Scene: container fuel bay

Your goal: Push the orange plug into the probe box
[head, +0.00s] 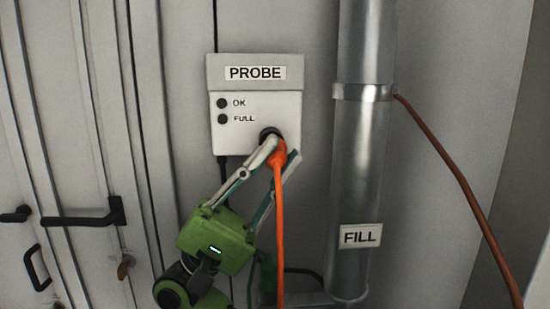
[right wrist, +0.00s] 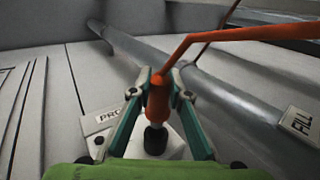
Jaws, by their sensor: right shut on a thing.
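The probe box (head: 255,72) is a pale grey box on the wall, with a PROBE label and two dark lamps marked OK and FULL. Its dark round socket (head: 268,133) is at the lower right of its face. My right gripper (head: 279,152) is shut on the orange plug (head: 278,158), right at the socket. In the right wrist view the plug (right wrist: 158,98) is between the fingers, with a black part (right wrist: 155,139) at its end toward the box. I cannot tell how deep the plug sits. My left gripper is not in view.
The plug's orange cable (head: 280,240) hangs straight down. A metal fill pipe (head: 362,150) with a FILL label (head: 360,237) stands right of the box. A brown-orange cable (head: 460,180) runs from its clamp. Door handles (head: 85,218) are at the left.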

